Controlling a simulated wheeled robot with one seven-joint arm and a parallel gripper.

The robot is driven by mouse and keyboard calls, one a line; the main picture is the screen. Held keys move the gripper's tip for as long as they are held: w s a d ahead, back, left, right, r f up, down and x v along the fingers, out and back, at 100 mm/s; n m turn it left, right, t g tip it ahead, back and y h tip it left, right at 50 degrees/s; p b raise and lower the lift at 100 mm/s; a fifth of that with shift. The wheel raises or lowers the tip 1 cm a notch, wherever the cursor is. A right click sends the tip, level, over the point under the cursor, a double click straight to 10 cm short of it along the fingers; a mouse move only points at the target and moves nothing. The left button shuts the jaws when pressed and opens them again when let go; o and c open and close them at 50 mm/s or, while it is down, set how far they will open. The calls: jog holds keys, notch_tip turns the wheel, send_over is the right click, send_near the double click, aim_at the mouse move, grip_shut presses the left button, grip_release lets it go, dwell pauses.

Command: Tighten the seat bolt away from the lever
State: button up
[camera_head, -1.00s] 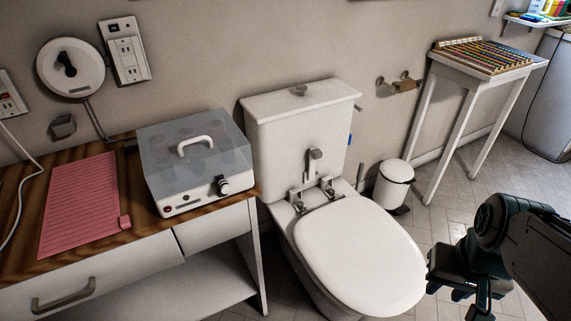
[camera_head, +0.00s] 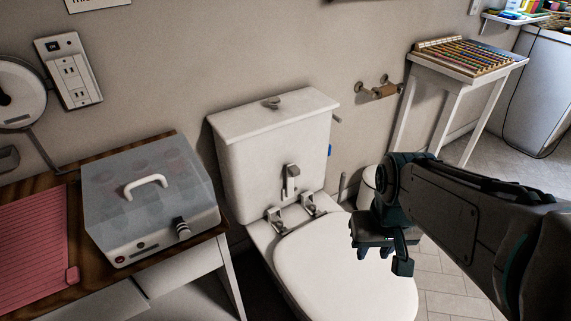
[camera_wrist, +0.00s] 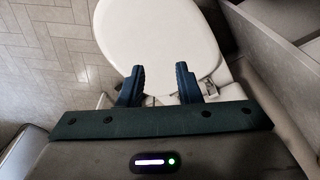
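The white toilet (camera_head: 345,270) has its lid down; the lid (camera_wrist: 160,40) also shows in the wrist view. Two metal seat hinge fittings, left (camera_head: 275,215) and right (camera_head: 314,203), sit at the back of the seat, below the tank. The bolts themselves are too small to tell. A lever-like handle (camera_head: 290,180) stands against the tank front, between and above the fittings. My gripper (camera_head: 384,252) hangs over the right part of the lid, right of both fittings. In the wrist view its two fingers (camera_wrist: 160,85) are apart with nothing between them.
The tank (camera_head: 272,150) rises behind the seat. A wooden-topped table (camera_head: 60,285) with a clear-lidded box (camera_head: 150,205) stands close on the left. A white bin (camera_head: 368,185) is partly hidden behind my arm. A small rack table (camera_head: 470,62) stands back right.

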jog(key=w+a+f+n+y+b, duration=0.1)
jog(key=w+f+n+b, duration=0.1)
jog(key=w+f+n, duration=0.4)
jog(key=w+a+f+n+g+y+b, duration=0.1)
jog(key=w+f+n, duration=0.5)
jog(key=w+f, duration=0.8)
jog(key=w+a+f+n+g+y+b, duration=0.1)
jog(key=w+f+n, duration=0.6)
jog(key=w, duration=1)
jog(key=shift+a+f+y+b, duration=0.4)
jog(key=shift+a+f+b, duration=0.2)
jog(key=shift+f+b, duration=0.3)
jog(key=shift+a+f+y+b, duration=0.4)
jog(key=shift+a+f+b, duration=0.15)
jog(key=shift+f+b, duration=0.35)
jog(key=b, duration=0.2)
send_over(280, 223)
jog(key=d, duration=0.3)
jog(key=shift+w+f, duration=0.2)
jog(key=shift+w, duration=0.1)
jog(key=b+x, duration=0.1)
jog(key=x, duration=0.3)
jog(key=shift+a+r+b, duration=0.1)
jog(key=shift+a+b, duration=0.05)
jog(key=shift+b, duration=0.15)
jog(key=shift+a+f, duration=0.2)
jog(key=shift+f, duration=0.25)
